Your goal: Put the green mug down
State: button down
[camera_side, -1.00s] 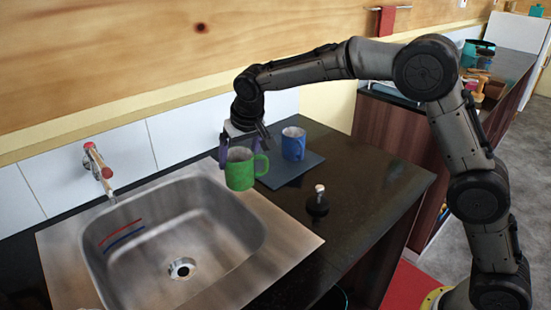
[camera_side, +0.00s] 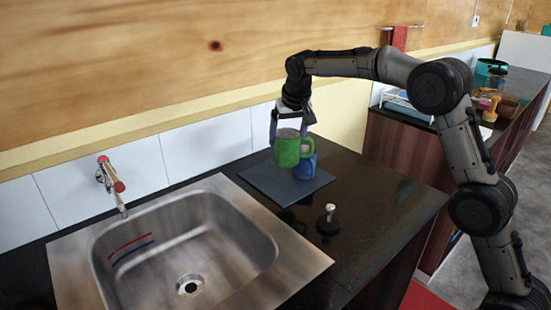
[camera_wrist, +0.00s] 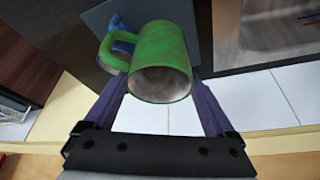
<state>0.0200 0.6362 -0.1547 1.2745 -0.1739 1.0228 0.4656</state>
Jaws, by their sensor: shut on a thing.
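My gripper (camera_side: 288,130) is shut on the green mug (camera_side: 285,152), with its purple fingers on either side of the mug. The mug is upright, its handle toward the right in the side view. It appears held over the dark grey mat (camera_side: 262,185); the gap beneath it is hard to judge. The blue mug (camera_side: 306,169) stands on the mat, partly hidden behind the green mug. In the wrist view, the green mug (camera_wrist: 165,50) shows its open rim, with the blue mug (camera_wrist: 117,62) partly hidden behind its handle.
A steel sink (camera_side: 308,262) is set in the dark counter (camera_side: 375,205) left of the mat. A small black-based object with a pale knob (camera_side: 328,220) stands on the counter at the mat's front right. A tap (camera_side: 112,180) is on the tiled wall.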

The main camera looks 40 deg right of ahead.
jog(key=shift+w+a+r+x, duration=0.1)
jog(key=shift+w+a+x, duration=0.2)
jog(key=shift+x, duration=1.5)
jog(key=shift+w+a+r+x, duration=0.1)
jog(key=shift+w+x, duration=0.3)
jog(key=shift+x, duration=1.35)
jog(key=shift+w+a+r+x, duration=0.15)
jog(key=shift+w+x, duration=0.2)
jog(key=shift+x, duration=1.45)
jog(key=shift+f, duration=0.1)
grip_release()
jog(key=shift+f, duration=0.15)
